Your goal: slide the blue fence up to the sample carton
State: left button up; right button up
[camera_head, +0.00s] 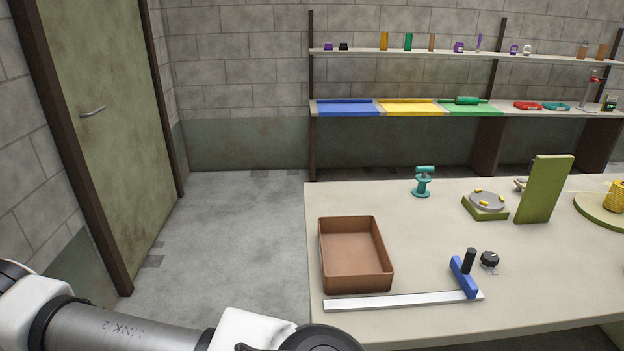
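The blue fence (463,278) is a short blue bar with an upright black knob. It sits across the right end of a white rail (395,301) that lies along the front of the table. A brown open-topped box (388,283), the likeliest sample carton, stands behind the rail to the left of the fence. A clear gap separates the fence from the box. My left arm comes in at the lower left, but its gripper is not visible. My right gripper is not in view either.
A small black knob (489,258) sits just right of the fence. Farther back on the table (410,225) stand a teal clamp-like object (423,182), a green-based round dial (486,204) and an upright green panel (545,190). Shelves (400,52) line the back wall.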

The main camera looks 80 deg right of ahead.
aim_at(462, 270)
jog(key=i+z, duration=0.35)
jog(key=i+j+z, duration=0.1)
jog(key=i+z, duration=0.3)
jog(key=i+j+z, duration=0.15)
jog(key=z, duration=0.2)
jog(key=i+z, duration=0.15)
jog(key=z, duration=0.35)
jog(key=i+z, duration=0.15)
jog(key=z, duration=0.3)
jog(key=i+z, duration=0.15)
jog(key=z, duration=0.35)
jog(key=i+j+z, duration=0.1)
jog(key=z, duration=0.35)
jog(key=i+j+z, duration=0.15)
jog(key=z, duration=0.35)
jog(key=j+z, duration=0.15)
jog(key=z, duration=0.3)
jog(key=i+j+z, duration=0.1)
jog(key=z, duration=0.4)
jog(key=i+j+z, duration=0.15)
jog(key=j+z, duration=0.25)
jog(key=i+j+z, duration=0.15)
jog(key=j+z, duration=0.2)
